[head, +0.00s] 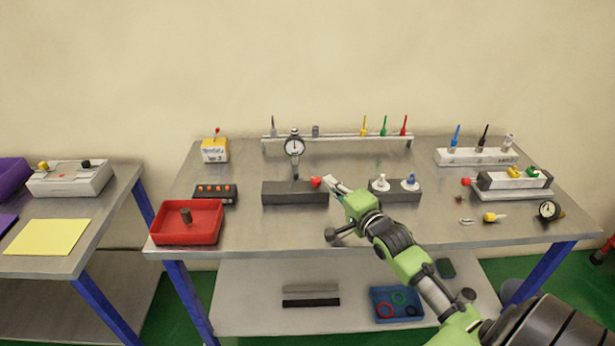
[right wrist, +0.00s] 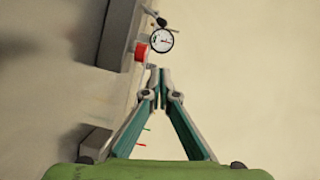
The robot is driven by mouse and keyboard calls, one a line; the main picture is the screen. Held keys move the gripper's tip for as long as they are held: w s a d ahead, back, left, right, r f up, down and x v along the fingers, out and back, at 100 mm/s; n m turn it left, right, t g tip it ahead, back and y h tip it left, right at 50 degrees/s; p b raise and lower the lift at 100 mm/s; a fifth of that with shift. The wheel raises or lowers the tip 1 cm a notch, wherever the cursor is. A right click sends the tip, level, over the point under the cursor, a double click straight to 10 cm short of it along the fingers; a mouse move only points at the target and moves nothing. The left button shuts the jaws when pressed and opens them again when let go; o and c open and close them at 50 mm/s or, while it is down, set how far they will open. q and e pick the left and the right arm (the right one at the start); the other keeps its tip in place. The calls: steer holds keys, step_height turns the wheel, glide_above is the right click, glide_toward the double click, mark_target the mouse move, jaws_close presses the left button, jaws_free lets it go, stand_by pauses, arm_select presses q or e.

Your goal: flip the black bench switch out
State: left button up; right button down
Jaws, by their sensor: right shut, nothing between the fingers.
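A pale grey box (head: 70,181) stands on the left table, with a black knob or switch (head: 87,163) and a yellow one (head: 43,166) on top. The black one's exact position is too small to tell. My right gripper (head: 330,183) is far from it, over the middle of the main table. It is shut and empty, its tips close to a red knob (head: 316,182) on the end of a dark block (head: 290,192). The right wrist view shows the shut fingertips (right wrist: 160,78) just beside the red knob (right wrist: 141,52). My left gripper is not in view.
A dial gauge (head: 294,146) stands behind the dark block. A red tray (head: 218,222), a black button box (head: 229,193) and a yellow box with a red lever (head: 215,150) stand at left. White racks and fittings are at right. The table's front middle is clear.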

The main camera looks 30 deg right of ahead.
steer(key=w, duration=0.5)
steer(key=shift+d+f+p, duration=0.1)
steer(key=shift+d+p, duration=0.2)
steer(key=w+a, duration=0.1)
steer(key=a+p, duration=0.1)
steer(key=shift+w+a+f, duration=0.3)
steer(key=shift+w+f, duration=0.05)
steer(key=shift+w+a, duration=0.1)
steer(key=shift+a, duration=0.45)
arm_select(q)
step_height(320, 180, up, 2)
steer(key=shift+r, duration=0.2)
arm_select(e)
steer(key=shift+f, duration=0.15)
arm_select(q)
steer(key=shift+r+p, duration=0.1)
steer(key=shift+p, duration=0.25)
arm_select(e)
steer(key=shift+w, duration=0.1)
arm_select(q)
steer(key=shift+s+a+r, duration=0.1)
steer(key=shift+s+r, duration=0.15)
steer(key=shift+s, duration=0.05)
arm_select(e)
steer(key=shift+a+r+n, duration=0.1)
steer(key=shift+r+n, duration=0.1)
steer(key=shift+n, duration=0.1)
arm_select(q)
steer(key=shift+p, duration=0.3)
